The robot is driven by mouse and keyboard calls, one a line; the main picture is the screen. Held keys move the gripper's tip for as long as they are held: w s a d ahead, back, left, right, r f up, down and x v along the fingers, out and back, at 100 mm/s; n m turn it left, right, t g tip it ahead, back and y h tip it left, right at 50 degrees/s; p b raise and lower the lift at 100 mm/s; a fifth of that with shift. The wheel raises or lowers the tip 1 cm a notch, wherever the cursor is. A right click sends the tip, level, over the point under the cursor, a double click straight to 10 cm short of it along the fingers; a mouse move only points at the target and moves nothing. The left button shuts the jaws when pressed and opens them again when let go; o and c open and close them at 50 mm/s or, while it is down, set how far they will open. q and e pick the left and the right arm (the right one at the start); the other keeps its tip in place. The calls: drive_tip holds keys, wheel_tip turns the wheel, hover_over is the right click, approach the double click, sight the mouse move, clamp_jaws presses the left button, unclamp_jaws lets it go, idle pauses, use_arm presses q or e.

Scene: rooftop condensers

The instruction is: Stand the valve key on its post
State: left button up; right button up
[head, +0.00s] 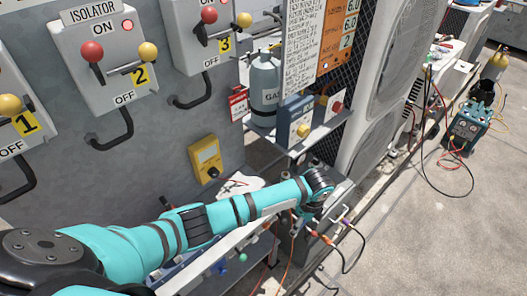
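My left arm, teal with black joints, reaches from the lower left to a shelf area at the picture's centre right. Its dark wrist joint (319,180) is over that area. My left gripper (309,211) is small and mostly hidden below the wrist; I cannot tell whether its fingers are open or hold anything. Small metal and orange parts lie close beside it. I cannot pick out the valve key or its post for sure among them. My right gripper is not in view.
Isolator boxes with red and yellow knobs (92,51) line the grey wall. A yellow meter (206,158) hangs below them. A grey gas cylinder (265,85) and a blue-grey box (295,121) stand on a shelf. White condensers (383,130) are behind.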

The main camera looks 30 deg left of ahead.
use_arm(q)
drive_tip(key=w+a+r+y+p, duration=0.1)
drive_tip(key=w+a+r, duration=0.1)
drive_tip(key=a+r, duration=0.3)
drive_tip(key=w+a+r+m+y+p, duration=0.1)
drive_tip(key=w+a+r+p, duration=0.1)
drive_tip(key=a, duration=0.5)
drive_tip(key=w+a+r+y+p, duration=0.1)
drive_tip(key=w+a+r, duration=0.25)
drive_tip(key=a, duration=0.25)
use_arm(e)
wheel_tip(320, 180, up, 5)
use_arm(q)
drive_tip(key=shift+t, duration=0.4)
drive_tip(key=f+b, duration=0.5)
drive_tip(key=b, duration=0.1)
drive_tip(key=shift+s+d+f+b, duration=0.25)
drive_tip(key=shift+s+f+b, duration=0.05)
drive_tip(key=shift+s+f, duration=0.1)
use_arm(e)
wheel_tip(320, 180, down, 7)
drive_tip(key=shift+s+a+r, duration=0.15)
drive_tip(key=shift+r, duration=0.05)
use_arm(q)
drive_tip(key=shift+p, duration=0.3)
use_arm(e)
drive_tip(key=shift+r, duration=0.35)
